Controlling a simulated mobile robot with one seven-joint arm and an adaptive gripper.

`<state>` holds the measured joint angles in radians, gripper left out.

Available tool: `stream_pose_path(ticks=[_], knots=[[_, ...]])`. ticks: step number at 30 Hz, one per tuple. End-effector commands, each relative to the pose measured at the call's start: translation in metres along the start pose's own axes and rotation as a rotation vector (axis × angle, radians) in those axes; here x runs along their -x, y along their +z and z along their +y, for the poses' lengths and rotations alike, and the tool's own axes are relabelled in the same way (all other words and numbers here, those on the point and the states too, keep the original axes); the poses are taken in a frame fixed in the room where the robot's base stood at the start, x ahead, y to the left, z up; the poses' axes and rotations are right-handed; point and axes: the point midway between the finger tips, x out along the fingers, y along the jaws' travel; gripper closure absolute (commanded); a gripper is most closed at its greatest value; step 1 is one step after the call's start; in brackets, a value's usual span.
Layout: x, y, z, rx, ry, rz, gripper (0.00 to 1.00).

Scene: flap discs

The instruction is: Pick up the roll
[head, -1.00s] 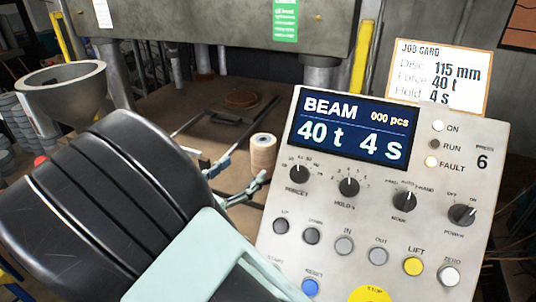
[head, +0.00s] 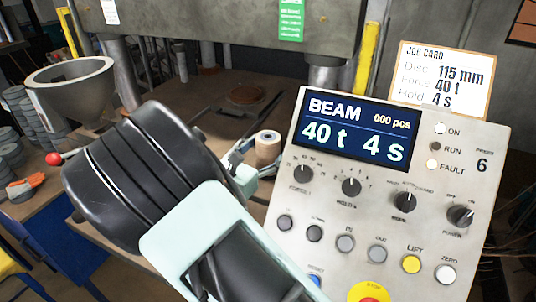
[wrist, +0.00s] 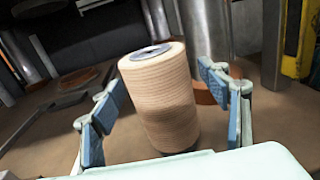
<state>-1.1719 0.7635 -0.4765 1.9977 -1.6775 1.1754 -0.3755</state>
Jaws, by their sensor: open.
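The roll (wrist: 160,105) is a tan, ribbed cylinder with a pale metal ring in its top end. In the wrist view it stands on the brown bench, between the two blue-padded fingers of my gripper (wrist: 165,105). The fingers are open, with a visible gap on each side of the roll. In the head view the roll (head: 268,146) shows small beyond my arm, beside the control panel. My gripper (head: 255,165) is next to it there, partly hidden by my arm. The roll's lower part is partly hidden in the head view.
A control panel (head: 375,225) fills the right front, with a job card (head: 445,80) behind it. A grey funnel-shaped hopper (head: 75,95) stands at the left. Metal press columns (wrist: 275,45) rise behind the roll. A flat brown disc (head: 247,95) lies farther back.

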Motion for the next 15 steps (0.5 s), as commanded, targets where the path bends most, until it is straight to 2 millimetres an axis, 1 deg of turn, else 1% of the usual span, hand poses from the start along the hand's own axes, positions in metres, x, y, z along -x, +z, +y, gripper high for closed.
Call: stream_pose_path(ticks=[1, 2, 15], knots=[[0.0002, -0.0001, 0.0, 0.0, 0.0, 0.0, 0.32], [0.0002, -0.0001, 0.0, 0.0, 0.0, 0.0, 0.35], [0.0004, 0.0, -0.0001, 0.0, 0.0, 0.0, 0.84]])
